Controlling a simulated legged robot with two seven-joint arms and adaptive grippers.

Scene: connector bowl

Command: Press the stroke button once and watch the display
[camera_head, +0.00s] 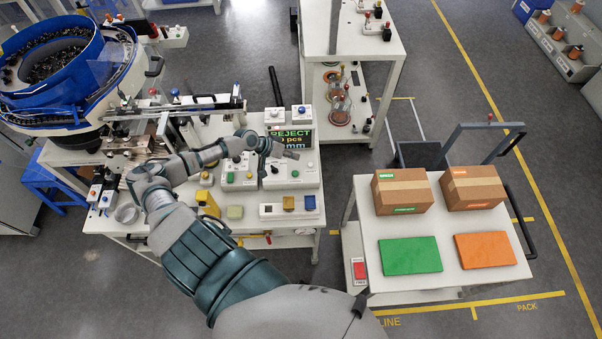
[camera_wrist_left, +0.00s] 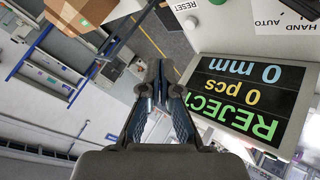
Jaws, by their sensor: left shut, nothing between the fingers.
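The display (camera_head: 292,136) is on the white machine's control panel. In the left wrist view the display (camera_wrist_left: 252,95) appears upside down, reading "REJECT", "0 pcs" and "0 mm" in green, yellow and blue. My left gripper (camera_head: 277,151) is shut and empty, in front of the lower part of the display in the head view. Its closed fingertips show in the left wrist view (camera_wrist_left: 160,78), beside the display's edge. A white button marked RESET (camera_wrist_left: 190,22) is near them. I cannot read which button is the stroke button. My right gripper is not in view.
A button box (camera_head: 239,177) and a white tray with colored blocks (camera_head: 289,208) stand on the bench. A blue bowl feeder (camera_head: 52,65) is at the left. A cart (camera_head: 372,238) with two cartons and green and orange mats stands at the right.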

